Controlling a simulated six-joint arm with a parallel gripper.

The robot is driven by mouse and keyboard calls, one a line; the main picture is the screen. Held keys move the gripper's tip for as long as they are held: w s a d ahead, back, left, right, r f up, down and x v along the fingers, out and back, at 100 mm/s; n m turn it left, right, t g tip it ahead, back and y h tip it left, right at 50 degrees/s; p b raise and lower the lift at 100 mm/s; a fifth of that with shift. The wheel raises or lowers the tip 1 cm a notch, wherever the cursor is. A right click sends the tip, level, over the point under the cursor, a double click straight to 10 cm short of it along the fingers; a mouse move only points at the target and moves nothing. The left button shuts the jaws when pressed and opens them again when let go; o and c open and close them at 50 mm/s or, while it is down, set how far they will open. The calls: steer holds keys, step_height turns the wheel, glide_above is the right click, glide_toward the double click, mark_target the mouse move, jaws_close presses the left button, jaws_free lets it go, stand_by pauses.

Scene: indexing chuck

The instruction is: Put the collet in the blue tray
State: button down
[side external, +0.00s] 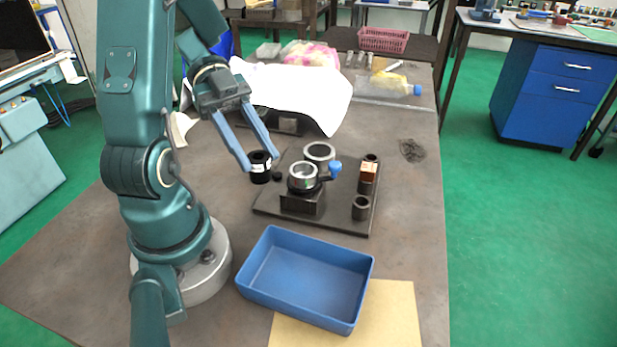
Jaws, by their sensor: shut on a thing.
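My gripper (262,160) is shut on a short black cylinder (261,174) with pale marks near its top; it looks like the collet. The cylinder is upright, at the left edge of the dark fixture plate; I cannot tell whether it touches the surface below. The blue tray (258,289) is empty and sits at the front of the table, in front of the fixture plate. The chuck (303,178), with a silver ring and a blue-knobbed lever (335,168), stands on the plate right of my gripper.
The dark plate (335,222) also carries a grey ring (320,153), a copper-coloured block (368,173) and a dark cylinder (361,208). A white cloth (300,90) lies behind my gripper. A tan board (392,315) lies beside the tray.

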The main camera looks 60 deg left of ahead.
steer(key=x, duration=0.4)
steer(key=s+x, duration=0.1)
steer(key=x, duration=0.3)
steer(key=s+x, duration=0.1)
steer(key=x, duration=0.4)
steer(key=shift+s+d+f, duration=0.2)
steer(key=shift+s, duration=0.05)
steer(key=shift+d+f, duration=0.2)
steer(key=shift+f, duration=0.05)
steer(key=shift+w+a+f, duration=0.1)
steer(key=shift+f, duration=1.8)
steer(key=shift+f, duration=0.15)
steer(key=c, duration=0.8)
jaws_free()
steer(key=shift+o, duration=0.2)
